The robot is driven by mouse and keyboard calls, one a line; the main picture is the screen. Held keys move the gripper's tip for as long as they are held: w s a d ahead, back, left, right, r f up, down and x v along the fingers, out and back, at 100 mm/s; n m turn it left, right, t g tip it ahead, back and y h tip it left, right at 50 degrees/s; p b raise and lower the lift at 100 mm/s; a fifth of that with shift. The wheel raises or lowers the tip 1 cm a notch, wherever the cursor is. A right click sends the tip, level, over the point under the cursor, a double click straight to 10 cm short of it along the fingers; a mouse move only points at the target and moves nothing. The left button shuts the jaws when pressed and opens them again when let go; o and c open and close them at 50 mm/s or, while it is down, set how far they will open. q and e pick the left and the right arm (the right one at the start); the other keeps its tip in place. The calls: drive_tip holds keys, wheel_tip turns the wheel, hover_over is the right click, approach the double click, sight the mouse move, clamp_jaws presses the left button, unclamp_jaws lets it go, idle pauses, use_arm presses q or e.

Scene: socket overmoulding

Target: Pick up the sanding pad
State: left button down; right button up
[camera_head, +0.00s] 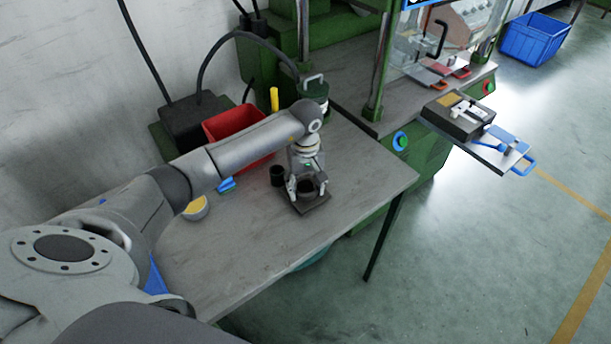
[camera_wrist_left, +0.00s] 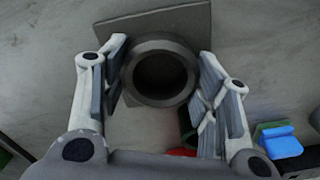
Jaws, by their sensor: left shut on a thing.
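A dark square plate with a dark hollow round part on it, which I take to be the sanding pad (camera_head: 318,202), is at my left gripper (camera_head: 307,187) over the grey table. In the left wrist view, the pad's plate (camera_wrist_left: 189,25) shows at the top and the round part stands between the two fingers (camera_wrist_left: 160,85). My left gripper is shut on the round part, with one finger on each side of it. I cannot tell if the plate touches the table. My right gripper is not in view.
On the table (camera_head: 345,160) are a black cup (camera_head: 277,176) left of the gripper, a blue object (camera_head: 226,185), a yellow-topped bowl (camera_head: 195,208) and a red bin (camera_head: 222,124). A green machine (camera_head: 376,60) stands behind. The table's right part is clear.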

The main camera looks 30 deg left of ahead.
use_arm(q)
drive_tip(key=shift+f, duration=0.1)
drive_tip(key=shift+f, duration=0.1)
drive_tip(key=c, duration=0.9)
unclamp_jaws()
drive_tip(key=shift+f, duration=0.15)
drive_tip(key=o, duration=0.4)
drive_tip(key=shift+s, duration=0.1)
